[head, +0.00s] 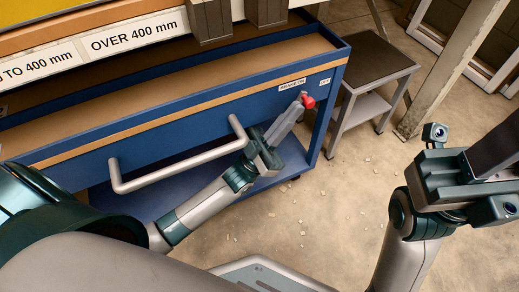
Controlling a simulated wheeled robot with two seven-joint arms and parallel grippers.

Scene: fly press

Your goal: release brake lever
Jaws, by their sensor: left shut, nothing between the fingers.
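The brake lever's red knob (308,101) is on the right end of the blue cart's (75,163) front side. It sits below a label reading "BRAKE ON" (292,84), with an "OFF" label (325,81) to its right. My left gripper (299,104) is shut and empty, with its fingertips right at the left side of the red knob. I cannot tell whether they touch it. The fingers hide part of the lever. My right gripper (497,150) is at the right edge, far from the lever; its fingertips run out of the picture.
A grey push handle (180,166) sticks out from the cart's front, left of my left gripper. A small stand with a dark top (370,62) is behind the cart's right end. A slanted post (450,65) rises at right. Pale bits litter the open floor (335,205).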

